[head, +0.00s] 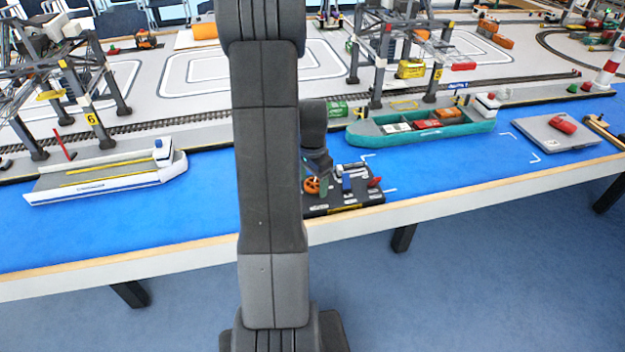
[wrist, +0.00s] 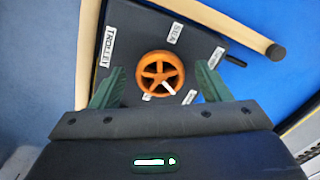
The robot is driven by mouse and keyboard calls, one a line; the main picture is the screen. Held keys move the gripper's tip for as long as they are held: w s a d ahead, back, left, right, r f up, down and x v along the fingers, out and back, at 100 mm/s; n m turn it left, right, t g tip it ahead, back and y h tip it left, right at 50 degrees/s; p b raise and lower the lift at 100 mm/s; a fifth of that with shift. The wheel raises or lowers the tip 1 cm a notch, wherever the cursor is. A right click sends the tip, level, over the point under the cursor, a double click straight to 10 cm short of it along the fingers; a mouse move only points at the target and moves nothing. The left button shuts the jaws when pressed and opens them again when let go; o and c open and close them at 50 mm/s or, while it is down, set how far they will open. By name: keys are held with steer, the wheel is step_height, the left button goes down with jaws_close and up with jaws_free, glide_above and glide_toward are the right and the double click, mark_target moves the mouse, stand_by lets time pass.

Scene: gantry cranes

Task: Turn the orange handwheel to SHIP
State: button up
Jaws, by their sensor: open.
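The orange handwheel (wrist: 161,68) is spoked and sits on a dark control panel (wrist: 131,22). It has a white mark on its lower right part. A label reading SEA (wrist: 175,33) is above the wheel and one reading TROLLEY (wrist: 107,46) is to its left. Other labels lie below and right of it, too small or covered to read; I cannot make out SHIP. My gripper (wrist: 160,67) is open, its green fingers on either side of the wheel in the wrist view, with gaps; their height above it is unclear. In the head view the wheel (head: 312,185) shows under my wrist.
A blue part (head: 346,182) and a red lever (head: 374,182) stand on the panel right of the wheel. A teal ship (head: 430,130) lies behind it, and a white ship (head: 105,180) is at the left. The table's wooden edge (head: 450,188) runs in front.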

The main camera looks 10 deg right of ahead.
steer(key=c, duration=1)
steer(key=shift+n, duration=0.4)
steer(key=n+b, duration=0.1)
steer(key=n, duration=0.3)
steer(key=shift+d+n, duration=0.1)
steer(key=shift+n, duration=0.3)
steer(key=n+b, duration=0.1)
steer(key=n, duration=0.5)
steer(key=shift+s+d, duration=0.1)
steer(key=o, duration=1)
